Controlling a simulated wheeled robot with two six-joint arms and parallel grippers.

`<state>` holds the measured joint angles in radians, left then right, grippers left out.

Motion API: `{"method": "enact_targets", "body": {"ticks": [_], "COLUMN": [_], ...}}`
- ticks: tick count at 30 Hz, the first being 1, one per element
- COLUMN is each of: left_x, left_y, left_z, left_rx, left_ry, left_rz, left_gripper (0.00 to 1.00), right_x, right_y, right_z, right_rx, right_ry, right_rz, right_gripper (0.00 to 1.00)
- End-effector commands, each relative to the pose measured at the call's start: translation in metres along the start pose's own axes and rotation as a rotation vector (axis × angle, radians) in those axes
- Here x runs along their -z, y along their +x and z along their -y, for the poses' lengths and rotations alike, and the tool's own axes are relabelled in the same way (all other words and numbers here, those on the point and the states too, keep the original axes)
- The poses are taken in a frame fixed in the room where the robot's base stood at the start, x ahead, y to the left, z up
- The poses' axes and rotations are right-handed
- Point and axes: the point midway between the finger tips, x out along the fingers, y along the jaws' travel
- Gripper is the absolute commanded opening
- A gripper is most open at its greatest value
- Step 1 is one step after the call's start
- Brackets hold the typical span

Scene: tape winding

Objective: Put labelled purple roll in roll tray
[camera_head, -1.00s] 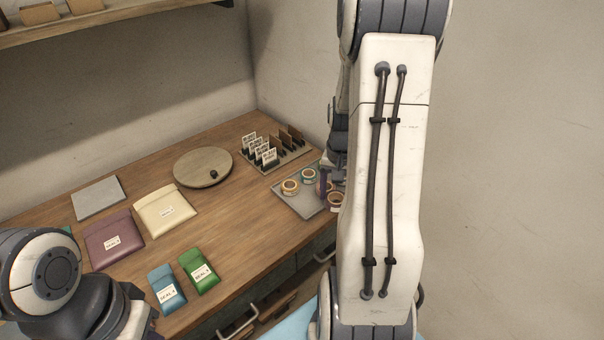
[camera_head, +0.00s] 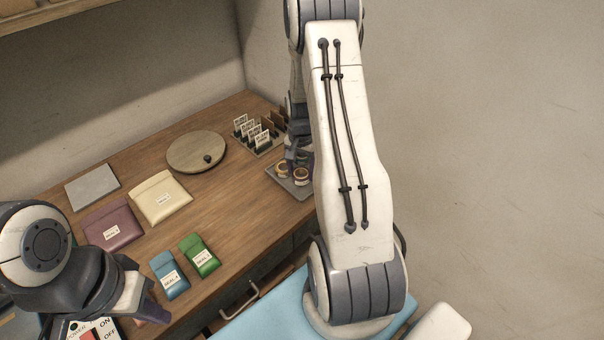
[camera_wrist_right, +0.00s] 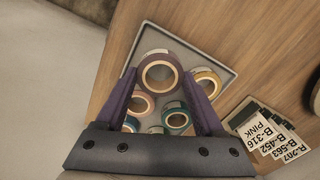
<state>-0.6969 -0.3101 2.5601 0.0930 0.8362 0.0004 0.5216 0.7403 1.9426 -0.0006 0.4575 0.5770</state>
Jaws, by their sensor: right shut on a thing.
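My right gripper (camera_wrist_right: 160,82) is shut on a dull purple roll (camera_wrist_right: 148,67), which sits between its two fingertips in the right wrist view. The roll's label cannot be read. The roll is over the grey roll tray (camera_wrist_right: 224,56); I cannot tell whether it touches the tray floor. Yellow, teal and pinkish rolls lie in the tray beside it. In the head view the tray (camera_head: 296,193) is partly hidden by my right arm, and the right gripper (camera_head: 292,158) shows only in part. My left gripper (camera_head: 142,298) is at lower left, its fingers unclear.
A rack of label cards (camera_head: 258,137) stands just behind the tray. A round wooden board (camera_head: 190,152), a grey slab (camera_head: 92,187) and several coloured pouches, including a cream one (camera_head: 160,198), lie on the desk (camera_head: 240,195). A switch box (camera_head: 95,330) shows at lower left.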

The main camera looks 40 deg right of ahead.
Motion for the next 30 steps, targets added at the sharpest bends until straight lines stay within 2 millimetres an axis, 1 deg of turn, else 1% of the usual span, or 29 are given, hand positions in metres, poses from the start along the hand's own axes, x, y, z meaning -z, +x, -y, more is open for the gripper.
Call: {"method": "enact_targets", "body": {"ticks": [1,3,6,14,18,19,26,29,30], "left_x": [0.000,0.001,0.001,0.001,0.000,0.000,0.000,0.001,0.001], "left_y": [-0.005,-0.008,-0.010,-0.009,-0.005,-0.006,-0.007,-0.010,-0.007], "left_z": [0.000,-0.001,-0.001,-0.001,0.000,-0.001,-0.001,-0.001,-0.001], "left_rx": [0.000,0.000,0.000,0.000,0.000,0.000,0.000,0.000,0.000], "left_ry": [0.000,0.000,-0.001,-0.001,0.000,0.000,0.000,0.000,0.000], "left_rz": [0.000,0.000,0.000,0.000,0.000,0.000,0.000,0.000,0.000], "left_gripper": [0.00,0.00,0.00,0.00,0.00,0.00,0.00,0.00,0.00], "right_x": [-0.002,-0.001,0.000,0.001,0.000,0.001,0.000,0.001,0.001], "right_y": [0.007,0.017,0.026,0.029,0.033,0.032,0.031,0.025,0.023], "right_z": [-0.002,-0.002,-0.002,-0.002,-0.002,-0.002,-0.002,-0.002,-0.002], "right_rx": [-0.004,-0.003,-0.002,0.000,0.000,0.000,-0.001,0.000,0.000], "right_ry": [0.001,0.001,0.001,0.002,0.002,0.001,0.001,0.001,0.001], "right_rz": [0.006,0.005,0.002,0.000,0.001,0.000,0.001,0.000,-0.001], "right_gripper": [0.18,0.18,0.18,0.18,0.18,0.82,0.83,0.83,0.83]}}
